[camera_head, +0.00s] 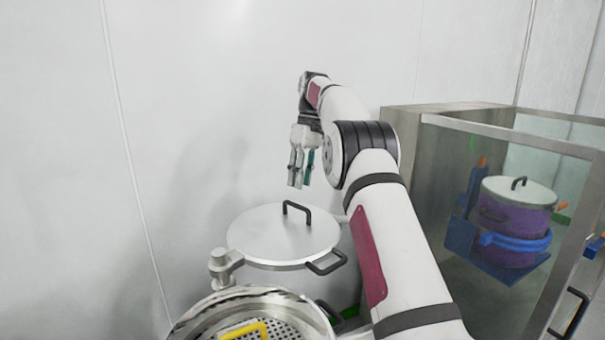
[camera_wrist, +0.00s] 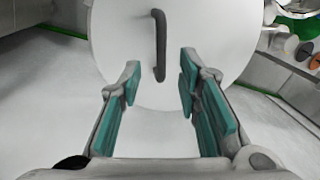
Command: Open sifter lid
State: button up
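The sifter lid (camera_head: 265,235) is a round, flat metal disc with a black handle (camera_head: 297,208) on top and a second black handle (camera_head: 327,264) at its right rim. A hinge post (camera_head: 222,265) stands at its left edge.
A glass-sided cabinet (camera_head: 440,190) stands at the right, with a purple lidded container (camera_head: 512,215) on a blue holder inside. A plain white wall (camera_head: 200,100) closes the back and left. In the wrist view, round parts (camera_wrist: 285,42) sit at the right edge.

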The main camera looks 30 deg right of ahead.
jog(key=shift+d+r, duration=0.15)
jog(key=shift+r, duration=0.5)
jog(key=s+a+r+m+t+h+p, duration=0.2)
jog(key=s+a+r+p, duration=0.2)
jog(key=s+a+r, duration=1.05)
jog(key=s+a+f+t+p, duration=0.1)
jog(key=s+f, duration=0.2)
jog(key=s, duration=0.7)
jog(key=s+a+f+m+t+p, duration=0.1)
jog(key=s+a+f, duration=0.1)
jog(key=s, duration=0.9)
jog(key=s+a+f+t+p, duration=0.1)
jog(key=s+f, duration=0.3)
jog(key=s, duration=0.6)
jog(key=shift+s+a+m, duration=0.3)
jog(key=shift+a+m, duration=0.1)
jog(key=shift+a, duration=0.05)
